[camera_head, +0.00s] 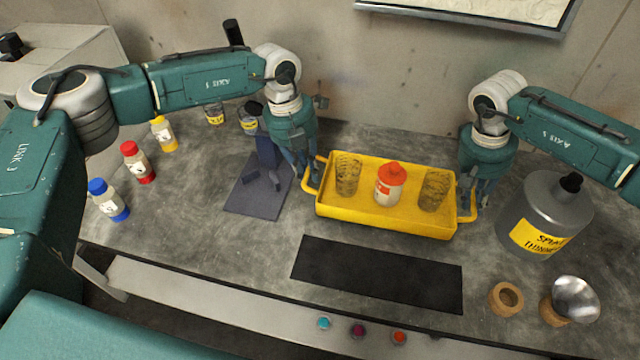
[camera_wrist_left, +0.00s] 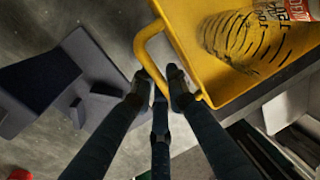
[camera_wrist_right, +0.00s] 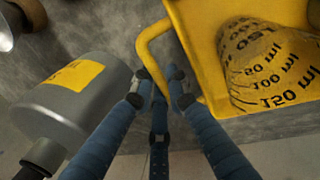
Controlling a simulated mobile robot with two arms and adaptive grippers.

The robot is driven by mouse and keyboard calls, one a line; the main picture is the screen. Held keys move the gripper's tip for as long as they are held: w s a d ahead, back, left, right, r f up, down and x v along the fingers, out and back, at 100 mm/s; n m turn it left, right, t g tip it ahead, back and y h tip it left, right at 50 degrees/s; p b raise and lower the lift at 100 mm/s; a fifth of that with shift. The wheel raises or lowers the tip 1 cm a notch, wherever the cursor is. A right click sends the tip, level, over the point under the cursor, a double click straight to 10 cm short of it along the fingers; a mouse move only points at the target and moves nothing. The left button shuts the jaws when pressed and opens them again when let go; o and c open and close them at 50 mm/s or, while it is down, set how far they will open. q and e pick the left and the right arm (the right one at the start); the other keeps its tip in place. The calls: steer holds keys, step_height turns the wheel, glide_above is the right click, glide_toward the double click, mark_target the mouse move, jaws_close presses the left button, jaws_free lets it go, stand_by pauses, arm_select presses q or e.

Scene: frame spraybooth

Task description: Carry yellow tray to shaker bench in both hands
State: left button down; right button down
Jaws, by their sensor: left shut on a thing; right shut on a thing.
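The yellow tray (camera_head: 388,226) is at the centre of the head view, over the grey bench behind a black mat. It holds two clear graduated beakers (camera_head: 348,174) (camera_head: 434,190) and an orange-capped bottle (camera_head: 389,184) between them, all upright. My left gripper (camera_head: 308,180) is shut on the tray's left handle, which shows in the left wrist view (camera_wrist_left: 150,50). My right gripper (camera_head: 468,200) is shut on the right handle, which shows in the right wrist view (camera_wrist_right: 147,50). I cannot tell whether the tray touches the bench.
A dark blue stand (camera_head: 262,185) is close left of the tray. A grey thinner can (camera_head: 545,215) stands right of it. The black mat (camera_head: 378,274) is clear in front. Cork rings (camera_head: 506,299), a metal bowl (camera_head: 575,298) and several capped bottles (camera_head: 138,163) are further out.

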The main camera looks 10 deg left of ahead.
arm_select(q)
steer(key=shift+s+r, duration=0.2)
steer(key=shift+s, duration=0.05)
arm_select(e)
steer(key=shift+s+a+r, duration=0.1)
steer(key=shift+s+r, duration=0.15)
steer(key=shift+f, duration=0.1)
